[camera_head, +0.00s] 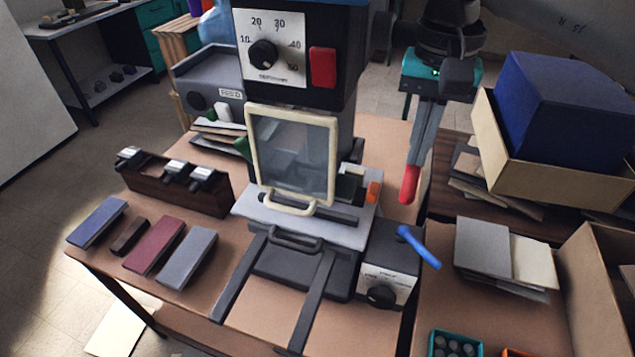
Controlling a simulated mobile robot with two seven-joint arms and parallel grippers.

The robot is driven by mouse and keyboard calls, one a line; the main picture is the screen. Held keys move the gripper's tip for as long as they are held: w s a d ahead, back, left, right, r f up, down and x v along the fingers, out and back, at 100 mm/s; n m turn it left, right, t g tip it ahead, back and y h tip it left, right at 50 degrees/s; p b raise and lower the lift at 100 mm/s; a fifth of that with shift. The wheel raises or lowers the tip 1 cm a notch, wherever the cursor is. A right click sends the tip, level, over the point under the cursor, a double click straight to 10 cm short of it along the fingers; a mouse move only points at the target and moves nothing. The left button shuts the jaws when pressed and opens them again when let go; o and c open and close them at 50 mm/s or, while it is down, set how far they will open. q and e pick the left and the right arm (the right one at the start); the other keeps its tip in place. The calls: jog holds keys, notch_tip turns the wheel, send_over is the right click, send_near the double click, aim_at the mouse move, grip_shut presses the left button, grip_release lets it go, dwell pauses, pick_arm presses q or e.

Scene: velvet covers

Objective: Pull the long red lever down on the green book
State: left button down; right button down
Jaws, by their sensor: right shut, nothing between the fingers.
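My right gripper (416,158) comes down from the top right, beside the dark press. Its long grey fingers are shut with nothing between them. A rounded red grip (409,186) shows right at the fingertips, and I take it for the end of the red lever. Its shaft is not visible, and I cannot tell whether the fingers touch it. A small green piece (242,147) shows at the left edge of the clear guard (291,158). It may be the green book, mostly hidden. My left gripper is not in view.
A control box (385,292) with a blue lever (418,246) stands at the press's front right. A blue box (562,112) sits in a cardboard tray at right. Several coloured blocks and a dark wooden rack (168,187) lie at left. Grey boards (484,250) lie at right.

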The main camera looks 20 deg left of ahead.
jog(key=shift+w+f, duration=0.55)
jog(key=shift+f, duration=0.6)
jog(key=s+r+p, duration=0.3)
jog(key=r+p, duration=1.8)
jog(key=r, duration=0.8)
jog(key=shift+r, duration=0.25)
